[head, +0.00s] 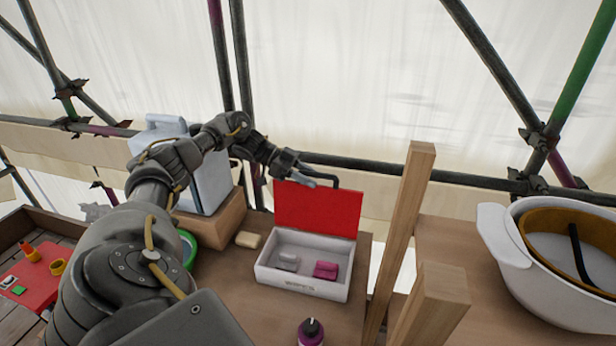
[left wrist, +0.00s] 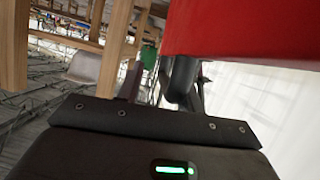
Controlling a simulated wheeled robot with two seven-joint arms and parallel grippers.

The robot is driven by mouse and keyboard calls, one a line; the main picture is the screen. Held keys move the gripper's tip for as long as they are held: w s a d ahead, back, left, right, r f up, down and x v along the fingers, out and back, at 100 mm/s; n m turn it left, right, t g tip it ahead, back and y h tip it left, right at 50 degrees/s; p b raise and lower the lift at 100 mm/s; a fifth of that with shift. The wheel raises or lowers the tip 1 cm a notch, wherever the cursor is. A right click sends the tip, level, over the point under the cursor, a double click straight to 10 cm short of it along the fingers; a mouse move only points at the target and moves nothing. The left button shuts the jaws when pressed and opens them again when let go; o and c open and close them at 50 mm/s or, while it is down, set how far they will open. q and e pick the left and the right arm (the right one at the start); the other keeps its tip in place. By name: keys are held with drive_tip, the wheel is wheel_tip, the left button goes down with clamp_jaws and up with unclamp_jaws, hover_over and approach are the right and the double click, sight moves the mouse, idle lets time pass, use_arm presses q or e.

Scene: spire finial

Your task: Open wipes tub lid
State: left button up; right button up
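The wipes tub (head: 302,284) is a white box on the wooden table, marked "WIPES" on its front. Its red lid (head: 317,211) stands up open at the back edge. A grey item (head: 287,261) and a magenta item (head: 326,270) show inside. My left gripper (head: 324,182) is at the lid's top edge, towards its left corner. In the left wrist view the red lid (left wrist: 245,28) fills the upper right, close to a dark finger. Whether they touch, and how far apart the fingers are, is unclear. My right gripper is not in view.
A cream block (head: 248,240) and a green tape roll (head: 188,249) lie left of the tub. A dark purple bottle (head: 311,333) stands in front. Wooden posts (head: 403,225) rise on the right, before a white pot (head: 520,262). A pale jug (head: 208,185) stands behind my arm.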

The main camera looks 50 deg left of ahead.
sight(286, 182)
use_arm(q)
drive_tip(key=shift+r, duration=0.1)
drive_tip(key=shift+s+a+b, duration=0.15)
drive_tip(key=shift+a+b, duration=0.15)
drive_tip(key=shift+a, duration=0.05)
drive_tip(key=b+v, duration=0.1)
drive_tip(key=v, duration=0.3)
drive_tip(key=shift+a+r+b, duration=0.2)
drive_tip(key=shift+b, duration=0.15)
drive_tip(key=shift+v, duration=1.1)
drive_tip(key=shift+s, duration=0.1)
